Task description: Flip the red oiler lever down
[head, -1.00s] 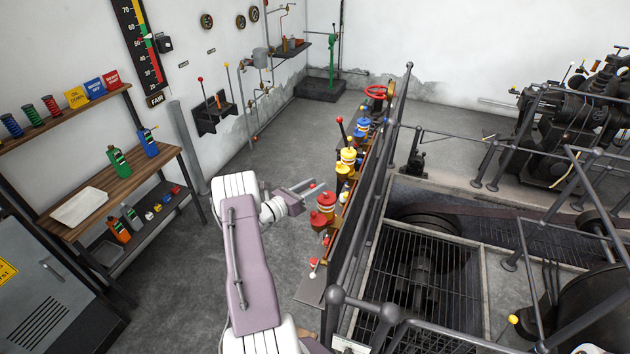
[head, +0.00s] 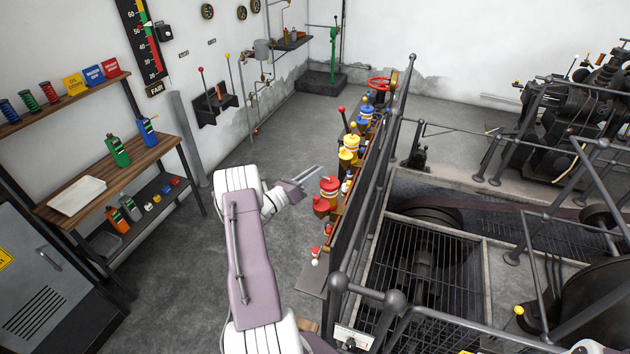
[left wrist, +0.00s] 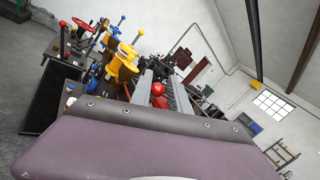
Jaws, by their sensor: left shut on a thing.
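The red oiler (head: 329,187) stands in the row of oilers along the railing, nearest to me of the coloured cups. My left gripper (head: 315,174) comes in from the left, with its fingertips just beside and above the red oiler. In the left wrist view a red ball-like knob (left wrist: 158,88) shows between the two long grey fingers; I take it as the red oiler lever, held by the shut fingers. The lever's own arm is mostly hidden, so its angle cannot be told. My right gripper is in neither view.
Yellow oilers (head: 346,155) and blue oilers (head: 365,112) stand farther along the row, with a red handwheel (head: 379,84) beyond. A dark railing (head: 385,150) runs close on the right. Open floor lies to the left, before the wooden shelf (head: 125,165).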

